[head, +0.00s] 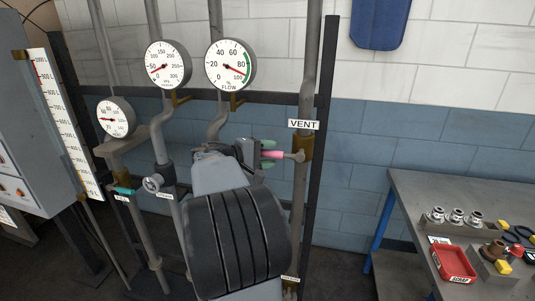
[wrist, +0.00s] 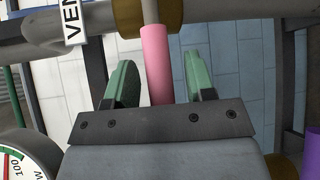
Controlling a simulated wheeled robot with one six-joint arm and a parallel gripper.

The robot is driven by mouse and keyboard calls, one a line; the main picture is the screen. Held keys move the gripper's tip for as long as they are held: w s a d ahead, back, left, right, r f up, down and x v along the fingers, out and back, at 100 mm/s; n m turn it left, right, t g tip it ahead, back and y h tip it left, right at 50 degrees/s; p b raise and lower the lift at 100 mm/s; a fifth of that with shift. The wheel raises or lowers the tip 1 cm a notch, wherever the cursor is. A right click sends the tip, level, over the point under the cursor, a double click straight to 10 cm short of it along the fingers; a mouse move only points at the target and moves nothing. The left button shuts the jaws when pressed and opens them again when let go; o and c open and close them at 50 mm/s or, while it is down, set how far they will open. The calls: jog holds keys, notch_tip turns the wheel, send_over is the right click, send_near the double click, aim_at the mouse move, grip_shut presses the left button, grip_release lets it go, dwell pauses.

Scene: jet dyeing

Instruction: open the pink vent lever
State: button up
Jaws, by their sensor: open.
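The pink vent lever (head: 274,155) sticks out sideways to the left from a brass valve (head: 304,148) on a vertical pipe, just below the VENT label (head: 303,124). It also shows in the wrist view as a pink sleeve (wrist: 157,60) on a pale rod, with the VENT label (wrist: 72,22) at upper left. My gripper (wrist: 158,66) is open, with one green finger on each side of the pink sleeve. A gap shows between the sleeve and each finger. In the head view, my arm hides what lies behind and below my gripper (head: 268,155).
Gauges, including a FLOW dial (head: 231,64), and grey pipes stand left of the lever. A teal-handled valve (head: 123,190) is lower left. A grey bench (head: 405,205) at right holds metal fittings and a red tray (head: 455,262). Floor shows between the pipes and bench.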

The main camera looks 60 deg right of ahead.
grip_shut()
dwell(0.4)
